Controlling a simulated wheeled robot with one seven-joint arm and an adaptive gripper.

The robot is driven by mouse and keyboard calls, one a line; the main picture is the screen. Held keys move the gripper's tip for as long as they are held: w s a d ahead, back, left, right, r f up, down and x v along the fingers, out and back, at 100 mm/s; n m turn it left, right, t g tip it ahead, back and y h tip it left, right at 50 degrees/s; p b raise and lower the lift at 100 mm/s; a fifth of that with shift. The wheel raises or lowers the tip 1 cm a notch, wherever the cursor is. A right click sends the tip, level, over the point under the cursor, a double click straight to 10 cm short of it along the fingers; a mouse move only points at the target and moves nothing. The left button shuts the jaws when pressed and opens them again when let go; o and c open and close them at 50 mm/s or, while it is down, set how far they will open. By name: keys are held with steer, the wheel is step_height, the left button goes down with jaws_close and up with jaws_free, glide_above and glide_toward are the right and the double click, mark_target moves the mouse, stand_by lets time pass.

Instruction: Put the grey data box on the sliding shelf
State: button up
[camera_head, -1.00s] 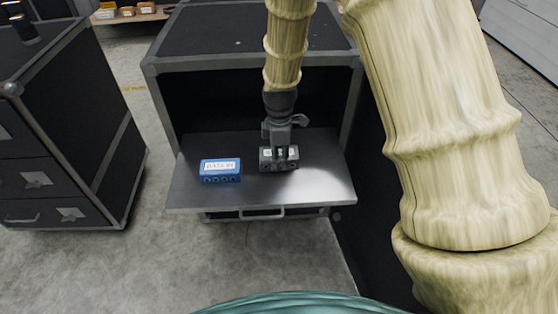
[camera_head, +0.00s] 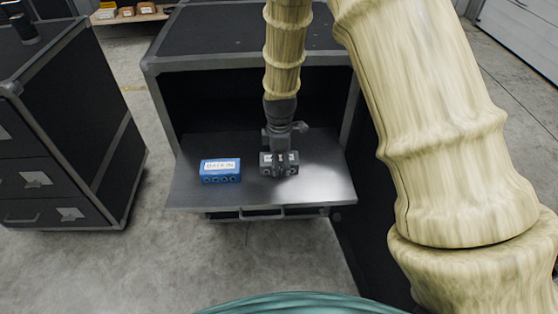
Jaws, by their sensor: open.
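The grey data box (camera_head: 268,169) sits on the sliding shelf (camera_head: 314,191), right of the shelf's middle. The shelf is pulled out of the front of a black case. My gripper (camera_head: 280,168) points down at the grey box, with its fingers over and around the box's middle. The fingers are open, though they cover part of the box. I cannot tell whether they touch it.
A blue box (camera_head: 220,171) with a white label stands on the shelf, left of the grey box. The black case (camera_head: 247,30) rises behind the shelf, its upper frame close to my arm. A black drawer cabinet (camera_head: 75,130) stands at the left. Bare floor lies in front.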

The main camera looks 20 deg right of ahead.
mark_target(280, 158)
steer(key=shift+r, duration=0.1)
step_height(280, 158, up, 12)
steer(key=p, duration=0.1)
stand_by(0.4)
stand_by(1.2)
